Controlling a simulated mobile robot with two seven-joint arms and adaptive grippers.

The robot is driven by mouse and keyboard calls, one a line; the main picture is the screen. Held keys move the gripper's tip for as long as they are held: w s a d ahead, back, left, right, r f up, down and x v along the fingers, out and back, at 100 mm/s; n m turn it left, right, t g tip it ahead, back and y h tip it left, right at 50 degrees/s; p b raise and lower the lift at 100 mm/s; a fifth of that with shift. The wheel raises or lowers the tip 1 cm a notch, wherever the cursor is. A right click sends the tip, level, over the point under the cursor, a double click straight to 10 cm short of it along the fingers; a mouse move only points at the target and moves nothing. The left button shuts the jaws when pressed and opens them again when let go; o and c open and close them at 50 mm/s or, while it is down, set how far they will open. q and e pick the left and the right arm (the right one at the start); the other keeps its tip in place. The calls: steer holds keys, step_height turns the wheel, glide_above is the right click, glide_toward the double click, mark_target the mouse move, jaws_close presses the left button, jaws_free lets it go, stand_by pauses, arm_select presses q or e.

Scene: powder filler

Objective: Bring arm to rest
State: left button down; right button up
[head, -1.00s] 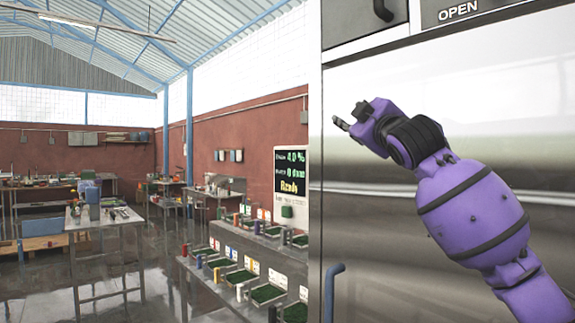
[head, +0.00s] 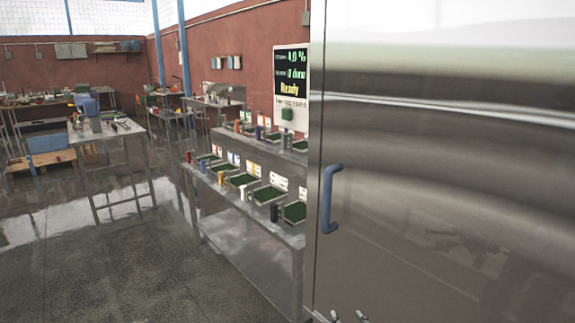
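Two small grey tips, which look like the fingertips of my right gripper (head: 348,316), poke up at the bottom edge of the head view, in front of the steel door's lower left. They stand apart with a gap between them, and nothing shows in the gap. The rest of that gripper and its purple arm are below the frame. My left gripper and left arm are not in view.
A closed steel cabinet door (head: 450,190) with a blue handle (head: 329,198) fills the right side. Left of it, a stepped bench (head: 235,215) holds green trays and coloured containers. A display board (head: 291,85) reads Ready. Open floor (head: 130,270) lies at the lower left.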

steer(key=s+d+f+m+g+h, duration=0.1)
steer(key=s+f+g, duration=0.1)
steer(key=s+f, duration=0.5)
steer(key=s+d+f+m+g+h, duration=0.1)
steer(key=s+f, duration=0.6)
steer(key=s, duration=0.6)
steer(key=s+d+f+m+g, duration=0.1)
steer(key=s+f+m+g, duration=0.1)
steer(key=s+f, duration=0.5)
steer(key=s, duration=0.4)
steer(key=shift+d+g+h, duration=0.2)
steer(key=shift+g+h, duration=0.1)
steer(key=shift+h, duration=0.1)
steer(key=shift+f, duration=0.15)
steer(key=shift+c, duration=0.8)
